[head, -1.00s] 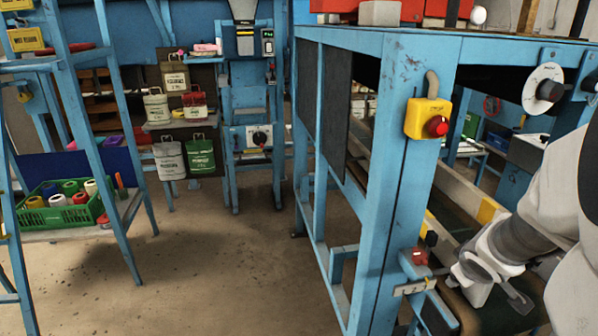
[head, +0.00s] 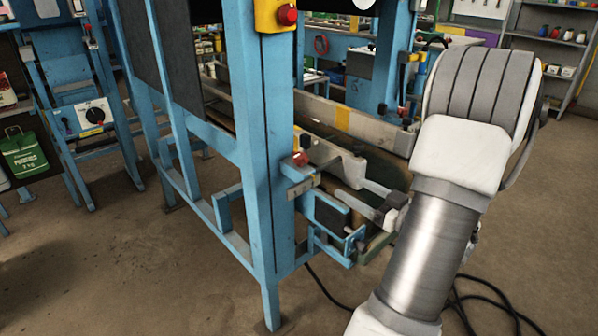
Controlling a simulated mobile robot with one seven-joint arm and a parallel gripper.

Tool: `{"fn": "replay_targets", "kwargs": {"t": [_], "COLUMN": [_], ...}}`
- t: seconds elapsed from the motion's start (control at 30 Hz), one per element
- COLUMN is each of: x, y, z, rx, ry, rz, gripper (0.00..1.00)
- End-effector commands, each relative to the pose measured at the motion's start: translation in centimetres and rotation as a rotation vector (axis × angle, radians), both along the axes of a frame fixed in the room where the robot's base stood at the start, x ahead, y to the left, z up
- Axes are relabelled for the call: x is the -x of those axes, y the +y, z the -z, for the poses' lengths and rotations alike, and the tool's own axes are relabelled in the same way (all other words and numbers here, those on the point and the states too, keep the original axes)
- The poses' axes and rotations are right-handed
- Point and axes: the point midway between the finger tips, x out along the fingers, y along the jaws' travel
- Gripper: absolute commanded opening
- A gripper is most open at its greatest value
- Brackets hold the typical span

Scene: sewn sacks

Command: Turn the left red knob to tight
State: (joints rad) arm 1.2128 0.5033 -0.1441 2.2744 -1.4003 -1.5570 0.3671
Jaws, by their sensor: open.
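A small red knob (head: 300,158) sits on a bracket on the blue post, low on the near corner of the blue machine frame. A second red knob or button (head: 287,14) is on a yellow box higher on the same post. I cannot read a tight mark or the turn of either knob. My gripper (head: 372,194) is open, to the right of the lower red knob and apart from it. It is partly hidden behind my arm and hard to tell from the machine parts behind it.
The blue frame (head: 258,150) and a conveyor trough (head: 340,120) stand close to my arm. A white dial with a black knob (head: 95,114) is on another machine at left. A green sack (head: 24,155) stands there. Black cables lie on the floor at lower right.

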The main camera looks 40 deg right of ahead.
Motion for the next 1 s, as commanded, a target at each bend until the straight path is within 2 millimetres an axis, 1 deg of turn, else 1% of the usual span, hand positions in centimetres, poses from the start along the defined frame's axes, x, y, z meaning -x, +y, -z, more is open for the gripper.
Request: {"fn": "replay_targets", "kwargs": {"t": [0.07, 0.13, 0.27, 0.7, 0.83, 1.0], "x": [0.2, -0.2, -1.9, -11.5, -13.9, -16.1], "y": [-0.1, 0.0, 0.2, 1.0, 1.1, 1.2], "z": [0.0, -0.1, 0.0, 0.1, 0.1, 0.0], "rx": [-0.008, -0.01, -0.009, -0.009, -0.008, -0.008], "ry": [-0.017, -0.022, -0.022, -0.021, -0.021, -0.02], "rz": [-0.003, -0.006, -0.008, -0.008, -0.008, -0.006], "gripper": [0.77, 0.77, 0.77, 0.77, 0.77, 0.77]}}
